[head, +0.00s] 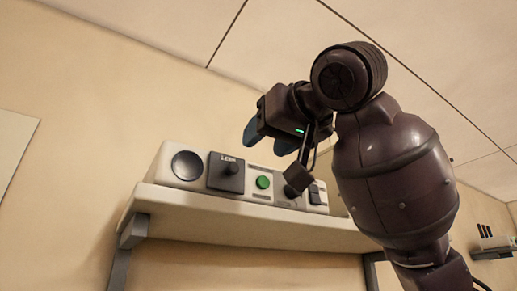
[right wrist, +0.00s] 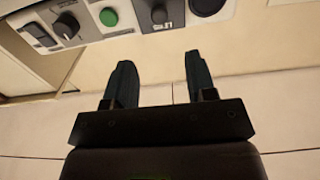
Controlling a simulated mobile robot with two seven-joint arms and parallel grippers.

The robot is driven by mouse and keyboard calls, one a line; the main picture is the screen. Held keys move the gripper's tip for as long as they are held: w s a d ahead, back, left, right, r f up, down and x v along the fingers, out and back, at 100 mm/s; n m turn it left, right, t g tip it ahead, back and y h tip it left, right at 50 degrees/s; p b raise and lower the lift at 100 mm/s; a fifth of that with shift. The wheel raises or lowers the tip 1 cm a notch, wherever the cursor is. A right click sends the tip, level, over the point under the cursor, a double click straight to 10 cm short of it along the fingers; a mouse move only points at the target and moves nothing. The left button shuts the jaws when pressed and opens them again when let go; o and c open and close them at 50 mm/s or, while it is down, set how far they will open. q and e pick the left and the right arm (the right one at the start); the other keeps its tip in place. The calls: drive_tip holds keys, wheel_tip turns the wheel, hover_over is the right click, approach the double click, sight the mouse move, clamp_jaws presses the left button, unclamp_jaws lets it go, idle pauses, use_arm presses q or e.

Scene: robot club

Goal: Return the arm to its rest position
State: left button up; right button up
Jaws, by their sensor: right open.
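My right arm (head: 395,180) is raised and bent in the head view, with its dark elbow part filling the right half. My right gripper (head: 265,135) hangs above and in front of a control panel on a shelf. In the right wrist view the two fingers of the right gripper (right wrist: 160,85) are apart, with nothing between them. The fingers point toward the wall, and the panel lies beyond their tips. My left gripper is not in view.
The white control panel (head: 264,198) has a round speaker, a dark knob block (head: 226,173), a green button (head: 263,182) and switches. It stands on a white shelf (head: 240,228) on brackets. Another small shelf (head: 494,248) is at far right. The ceiling is close above.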

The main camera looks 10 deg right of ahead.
idle(0.7)
drive_tip(key=w+d+f+g, duration=0.2)
drive_tip(key=w+f, duration=1.7)
drive_tip(key=f, duration=0.5)
drive_tip(key=w+d+f+m+g, duration=0.1)
drive_tip(key=w+d+f, duration=0.1)
drive_tip(key=f, duration=1.2)
drive_tip(key=w+d+f, duration=0.2)
drive_tip(key=f, duration=1.2)
drive_tip(key=s+d+f+h, duration=0.15)
drive_tip(key=s+f, duration=0.25)
drive_tip(key=f, duration=0.5)
drive_tip(key=s+d+f+m+g+h, duration=0.1)
drive_tip(key=s+d+f, duration=0.25)
drive_tip(key=f, duration=0.55)
drive_tip(key=s+d+f+h, duration=0.15)
drive_tip(key=s+f, duration=0.35)
drive_tip(key=f, duration=0.5)
drive_tip(key=s+d+f+h, duration=0.1)
drive_tip(key=s+d+f, duration=0.1)
drive_tip(key=s+f, duration=0.5)
drive_tip(key=s+d+f+g, duration=0.1)
drive_tip(key=s+f, duration=0.6)
drive_tip(key=s, duration=0.8)
drive_tip(key=shift+d+f+m+g+h, duration=0.3)
drive_tip(key=shift+d+h, duration=0.1)
drive_tip(key=shift+d, duration=0.05)
